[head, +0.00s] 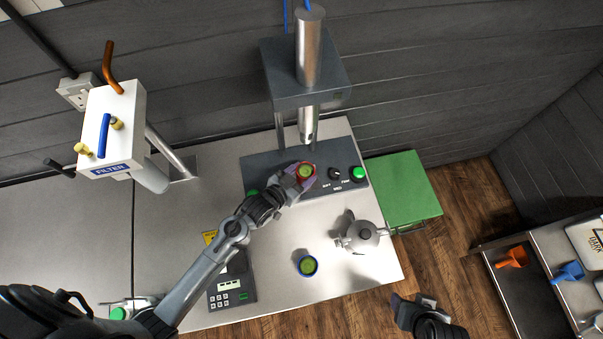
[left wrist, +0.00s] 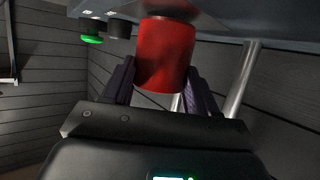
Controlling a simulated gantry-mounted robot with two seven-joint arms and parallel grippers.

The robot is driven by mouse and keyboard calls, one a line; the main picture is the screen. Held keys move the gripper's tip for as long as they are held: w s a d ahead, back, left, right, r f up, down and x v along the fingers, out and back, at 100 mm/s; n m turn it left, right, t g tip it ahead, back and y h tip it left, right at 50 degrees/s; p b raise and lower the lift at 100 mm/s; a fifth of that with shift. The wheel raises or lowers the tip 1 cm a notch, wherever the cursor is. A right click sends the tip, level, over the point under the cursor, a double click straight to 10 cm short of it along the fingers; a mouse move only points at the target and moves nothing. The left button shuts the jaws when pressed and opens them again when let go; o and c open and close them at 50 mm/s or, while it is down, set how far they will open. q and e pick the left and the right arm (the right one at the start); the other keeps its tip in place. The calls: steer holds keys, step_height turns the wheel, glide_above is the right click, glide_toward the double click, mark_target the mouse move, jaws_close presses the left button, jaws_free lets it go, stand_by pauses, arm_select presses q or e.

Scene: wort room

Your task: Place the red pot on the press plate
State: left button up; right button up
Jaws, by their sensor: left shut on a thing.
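The red pot (head: 306,170), with green contents, is between the fingers of my left gripper (head: 299,176). It fills the gap between the fingers in the left wrist view (left wrist: 165,55), where my left gripper (left wrist: 160,85) is shut on its sides. In the head view the pot is over the dark base of the press (head: 264,172), below the press's metal ram (head: 308,122). I cannot tell whether its bottom touches the plate. My right gripper (head: 418,305) is at the bottom right, away from the table, and its jaws are not clear.
A blue pot with green contents (head: 307,265) and a grey kettle (head: 361,236) stand on the table's right part. A keypad device (head: 232,290) is at the front. A white filter machine (head: 110,130) stands left. A green box (head: 402,190) is beyond the table's right edge.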

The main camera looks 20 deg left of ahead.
arm_select(q)
steer(key=shift+f, duration=0.25)
steer(key=o, duration=1.5)
steer(key=shift+r, duration=0.15)
steer(key=s+a+r+g+y, duration=0.1)
steer(key=s+a+r+g, duration=0.2)
steer(key=s, duration=0.8)
steer(key=s+a+r+n+g+y+b, duration=0.1)
steer(key=s+a+r+g+y, duration=0.1)
steer(key=s+g, duration=0.4)
steer(key=s+r, duration=0.1)
steer(key=s, duration=0.4)
steer(key=shift+s+a+r+y, duration=0.2)
steer(key=shift+a+r+y, duration=0.1)
steer(key=shift+a+r, duration=0.1)
